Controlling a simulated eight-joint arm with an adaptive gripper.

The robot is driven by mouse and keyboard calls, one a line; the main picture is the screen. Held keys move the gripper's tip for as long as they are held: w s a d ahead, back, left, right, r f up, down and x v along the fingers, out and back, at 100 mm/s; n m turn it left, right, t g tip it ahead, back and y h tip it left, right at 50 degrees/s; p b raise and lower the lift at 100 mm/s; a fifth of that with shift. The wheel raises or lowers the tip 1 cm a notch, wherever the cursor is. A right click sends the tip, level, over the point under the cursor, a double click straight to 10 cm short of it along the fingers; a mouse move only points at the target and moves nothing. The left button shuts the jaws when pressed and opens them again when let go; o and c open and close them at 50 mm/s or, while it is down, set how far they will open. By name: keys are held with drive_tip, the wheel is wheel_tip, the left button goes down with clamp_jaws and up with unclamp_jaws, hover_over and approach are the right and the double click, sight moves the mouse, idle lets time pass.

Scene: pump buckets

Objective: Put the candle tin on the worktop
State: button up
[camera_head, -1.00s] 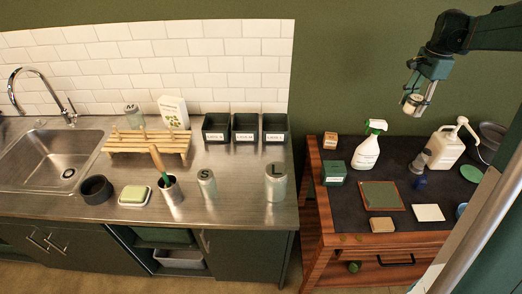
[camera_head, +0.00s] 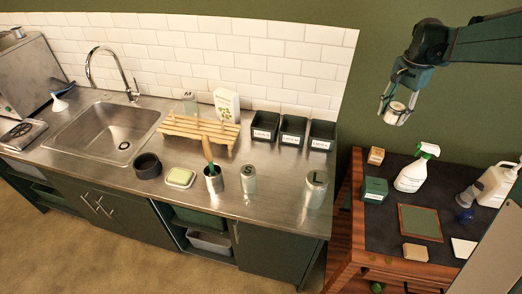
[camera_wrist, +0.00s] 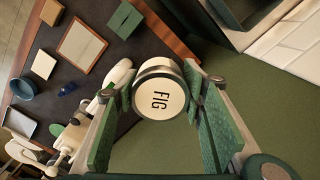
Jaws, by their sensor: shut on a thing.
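The candle tin (camera_head: 396,113) is small and round with a pale face. In the wrist view the tin (camera_wrist: 160,91) shows a white face reading "FIG" and a dark rim. My gripper (camera_head: 397,104) is shut on it, with green finger pads on both sides in the wrist view. It holds the tin in the air, apart from any surface, above the back of the dark-topped wooden bench in the head view. The steel worktop (camera_head: 277,208) with the sink lies to the left, with bare metal at its front and between items.
On the worktop stand canisters marked S (camera_head: 248,180) and L (camera_head: 316,190), a utensil pot (camera_head: 214,182), a soap dish (camera_head: 180,178), a dark bowl (camera_head: 148,166), a wooden rack (camera_head: 198,132) and black bins (camera_head: 292,128). A spray bottle (camera_head: 411,174) stands on the wooden bench (camera_head: 388,218).

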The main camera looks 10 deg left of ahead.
drive_tip(key=s+a+n+p, duration=0.3)
drive_tip(key=a+n, duration=0.3)
drive_tip(key=a, duration=1.6)
drive_tip(key=n+p, duration=0.2)
drive_tip(key=n, duration=0.3)
hover_over(276, 159)
wheel_tip(276, 159, down, 11)
drive_tip(key=shift+s+a, duration=0.1)
drive_tip(key=shift+f, duration=3.1)
drive_tip(key=shift+f, duration=1.85)
drive_tip(key=shift+f, duration=0.2)
